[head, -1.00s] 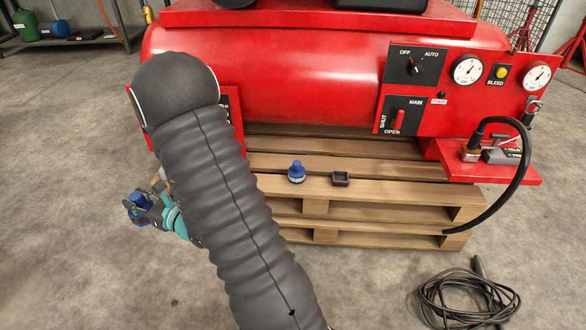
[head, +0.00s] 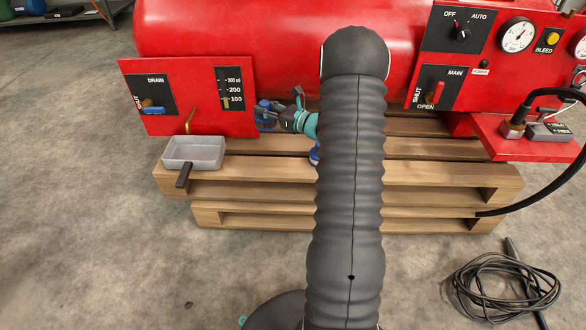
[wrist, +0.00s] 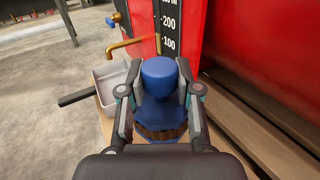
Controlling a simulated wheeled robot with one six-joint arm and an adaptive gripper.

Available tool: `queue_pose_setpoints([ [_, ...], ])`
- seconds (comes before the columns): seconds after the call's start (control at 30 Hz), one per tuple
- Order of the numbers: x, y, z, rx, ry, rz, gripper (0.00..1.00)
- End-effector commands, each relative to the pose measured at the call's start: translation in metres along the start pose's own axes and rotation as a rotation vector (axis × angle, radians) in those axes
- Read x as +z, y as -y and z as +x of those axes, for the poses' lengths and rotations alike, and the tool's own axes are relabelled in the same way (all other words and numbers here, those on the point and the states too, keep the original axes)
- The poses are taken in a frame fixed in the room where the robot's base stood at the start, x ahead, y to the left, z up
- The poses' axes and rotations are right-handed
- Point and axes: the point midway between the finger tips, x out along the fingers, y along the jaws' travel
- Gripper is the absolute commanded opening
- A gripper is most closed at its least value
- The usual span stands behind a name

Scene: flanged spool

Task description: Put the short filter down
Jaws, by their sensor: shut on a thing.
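My gripper (head: 279,113) is shut on a blue filter, the short filter (head: 263,116), and holds it in front of the red tank, near the level-scale panel, over the pallet. In the wrist view my gripper (wrist: 158,92) has a finger on each side of the short filter's blue knob (wrist: 158,73). Its wider blue body with a brown pleated band shows below, partly hidden by the gripper. A second blue filter (head: 314,155) stands on the pallet, mostly hidden behind my arm. I cannot tell the gap between the held filter and the boards.
The wooden pallet (head: 440,172) carries the red tank (head: 230,50). A grey drip tray (head: 195,165) with a dark handle sits at the pallet's left end, under a brass drain pipe (head: 190,121). A black cable coil (head: 505,280) lies on the floor at right.

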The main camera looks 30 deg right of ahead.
Motion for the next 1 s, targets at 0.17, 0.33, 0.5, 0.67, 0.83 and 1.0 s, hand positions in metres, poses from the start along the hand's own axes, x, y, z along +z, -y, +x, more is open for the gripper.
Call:
queue_pose_setpoints([
  [0.17,-0.024,0.062,-0.039,0.025,0.0,-0.003,0.0],
  [0.33,-0.031,0.083,-0.057,0.039,0.001,-0.003,0.0],
  [0.5,-0.041,0.073,-0.052,0.046,0.0,0.001,0.0],
  [0.67,-0.061,0.045,-0.035,0.047,0.0,0.002,0.0],
  [0.83,-0.081,0.017,-0.018,0.047,0.0,0.001,0.0],
  [1.0,-0.097,-0.004,-0.005,0.045,0.001,0.001,0.0],
])
